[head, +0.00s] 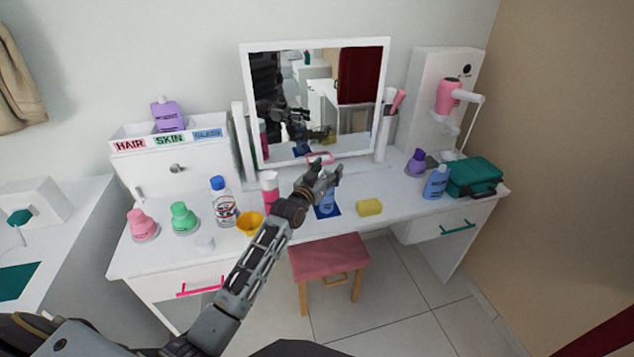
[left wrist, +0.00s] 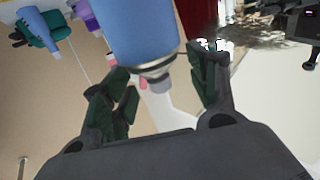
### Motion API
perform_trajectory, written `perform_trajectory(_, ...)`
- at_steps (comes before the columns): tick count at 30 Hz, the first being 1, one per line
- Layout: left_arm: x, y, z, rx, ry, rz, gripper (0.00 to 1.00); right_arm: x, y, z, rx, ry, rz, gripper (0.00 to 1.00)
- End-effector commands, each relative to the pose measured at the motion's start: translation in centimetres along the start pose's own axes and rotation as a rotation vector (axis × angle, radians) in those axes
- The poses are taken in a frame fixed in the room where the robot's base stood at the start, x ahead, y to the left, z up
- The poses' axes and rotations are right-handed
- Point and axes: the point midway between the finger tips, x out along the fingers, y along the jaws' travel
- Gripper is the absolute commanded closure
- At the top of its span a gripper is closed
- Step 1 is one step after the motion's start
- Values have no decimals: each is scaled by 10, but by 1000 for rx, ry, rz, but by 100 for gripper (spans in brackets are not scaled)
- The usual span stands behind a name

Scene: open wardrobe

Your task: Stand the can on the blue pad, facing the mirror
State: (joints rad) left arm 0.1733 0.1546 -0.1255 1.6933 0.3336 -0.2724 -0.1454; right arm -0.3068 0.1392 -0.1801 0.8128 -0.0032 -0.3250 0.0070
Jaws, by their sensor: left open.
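A blue can (head: 327,199) stands on the dark blue pad (head: 328,211) near the front edge of the white vanity, in front of the mirror (head: 317,105). My left gripper (head: 322,174) is just above and over the can and partly hides it in the head view. In the left wrist view the blue can (left wrist: 137,28) shows upside down, its pale shoulder and grey cap between the spread fingers of my left gripper (left wrist: 160,85). The fingers are open, with gaps beside the can's top. Which way the can's front faces cannot be told. My right gripper is out of view.
A yellow sponge (head: 369,207) lies right of the pad. A blue bottle (head: 436,182) and a teal case (head: 473,177) stand right. A pink stool (head: 328,258) is below.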

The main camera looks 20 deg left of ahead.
Motion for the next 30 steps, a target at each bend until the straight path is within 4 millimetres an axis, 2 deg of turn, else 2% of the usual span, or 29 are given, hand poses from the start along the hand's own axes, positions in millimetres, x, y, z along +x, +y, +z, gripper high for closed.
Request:
perform_trajectory(8, -16, 0, 2, 1, -2, 0, 41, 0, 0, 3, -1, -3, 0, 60)
perform_trajectory(21, -55, 0, 2, 1, -2, 0, 41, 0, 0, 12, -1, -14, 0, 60)
perform_trajectory(30, -81, 0, 2, 1, -2, 0, 41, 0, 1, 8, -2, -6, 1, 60)
